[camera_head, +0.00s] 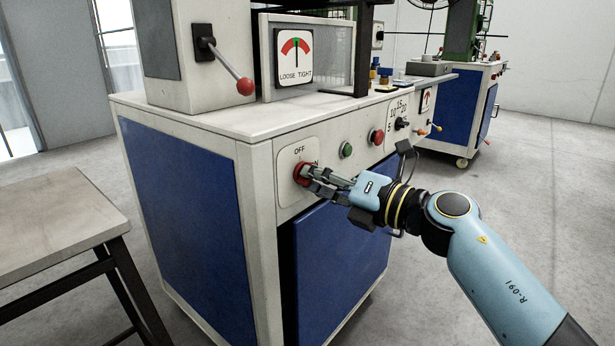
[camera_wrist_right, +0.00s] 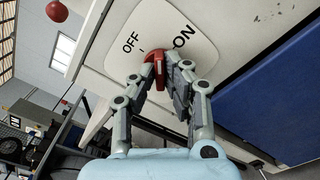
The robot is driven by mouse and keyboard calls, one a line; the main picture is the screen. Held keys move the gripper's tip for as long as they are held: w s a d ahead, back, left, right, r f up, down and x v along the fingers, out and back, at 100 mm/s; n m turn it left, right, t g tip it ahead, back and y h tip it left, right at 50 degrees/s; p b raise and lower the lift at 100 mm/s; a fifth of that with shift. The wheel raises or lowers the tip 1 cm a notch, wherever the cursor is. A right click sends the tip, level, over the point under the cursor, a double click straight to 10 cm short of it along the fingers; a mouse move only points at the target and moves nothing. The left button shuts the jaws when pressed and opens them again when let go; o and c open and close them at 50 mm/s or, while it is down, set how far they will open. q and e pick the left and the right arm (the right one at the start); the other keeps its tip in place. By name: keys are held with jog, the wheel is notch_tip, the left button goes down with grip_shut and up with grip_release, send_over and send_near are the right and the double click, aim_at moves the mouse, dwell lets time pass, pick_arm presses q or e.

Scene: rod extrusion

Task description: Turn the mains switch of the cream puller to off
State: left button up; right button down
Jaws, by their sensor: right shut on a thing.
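The cream puller (camera_head: 262,170) is a cream cabinet with blue panels in the middle of the head view. Its mains switch is a red knob (camera_head: 299,174) on a pale plate marked OFF and ON at the near front corner. My right gripper (camera_head: 309,178) is shut on this knob. In the right wrist view the fingers (camera_wrist_right: 160,72) clasp the red knob (camera_wrist_right: 153,62) from both sides, with OFF and ON readable on the plate (camera_wrist_right: 140,30). The fingers hide part of the knob, and I cannot tell exactly where it points. My left gripper is not in view.
A green button (camera_head: 346,149), a red button (camera_head: 377,137) and a black dial (camera_head: 402,123) sit right of the switch. A lever with a red ball (camera_head: 245,86) sticks out above. A table (camera_head: 45,220) stands at left. Open floor lies at right.

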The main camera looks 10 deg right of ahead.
jog(key=shift+f, duration=0.1)
jog(key=shift+n+b, duration=0.35)
jog(key=shift+n, duration=0.65)
jog(key=shift+n+b, duration=0.4)
jog(key=shift+n, duration=0.6)
